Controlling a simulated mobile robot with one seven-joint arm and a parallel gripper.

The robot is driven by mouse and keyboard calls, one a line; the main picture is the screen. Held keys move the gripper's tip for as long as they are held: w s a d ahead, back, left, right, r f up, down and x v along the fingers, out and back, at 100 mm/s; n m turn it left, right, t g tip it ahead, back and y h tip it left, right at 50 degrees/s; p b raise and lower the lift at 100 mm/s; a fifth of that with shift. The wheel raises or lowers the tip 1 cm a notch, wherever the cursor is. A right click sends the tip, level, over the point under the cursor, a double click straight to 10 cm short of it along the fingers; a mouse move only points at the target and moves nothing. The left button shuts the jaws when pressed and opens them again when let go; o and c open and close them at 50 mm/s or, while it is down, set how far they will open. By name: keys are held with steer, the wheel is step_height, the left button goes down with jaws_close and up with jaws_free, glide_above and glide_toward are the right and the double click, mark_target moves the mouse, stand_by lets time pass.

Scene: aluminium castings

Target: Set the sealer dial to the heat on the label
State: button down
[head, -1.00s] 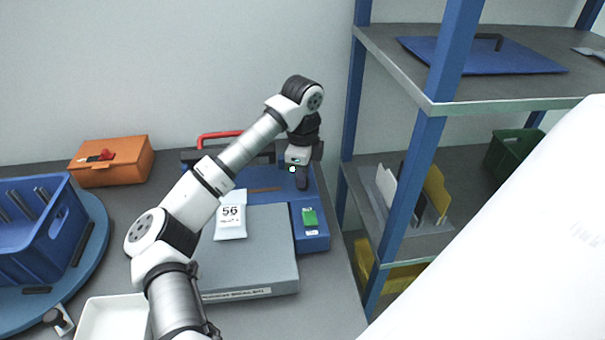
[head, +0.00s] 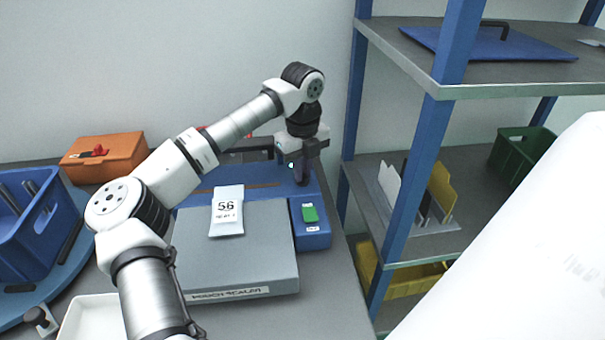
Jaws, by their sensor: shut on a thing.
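The pouch sealer (head: 285,265) is a blue machine with a grey front plate, standing on the worktop. A white pouch (head: 226,220) lies on the plate; its label (head: 226,207) reads "56", with smaller print below too fine to read. A green switch (head: 310,213) sits on the sealer's blue right part. My gripper (head: 302,180) points down at that part, behind the switch, and is shut on the dial. The fingers hide the dial, so its setting and scale cannot be read.
A blue crate (head: 25,225) stands on a round blue turntable (head: 75,250) at left. An orange case (head: 105,160) lies at the back, a white tray (head: 90,318) in front. A blue-posted shelf rack (head: 425,160) stands close on the right.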

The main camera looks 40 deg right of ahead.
steer(key=m+b, duration=0.1)
steer(key=m, duration=0.3)
steer(key=shift+m, duration=0.4)
steer(key=m+b, duration=0.1)
steer(key=m, duration=0.8)
steer(key=shift+m, duration=2.2)
steer(key=c, duration=1.5)
jaws_free()
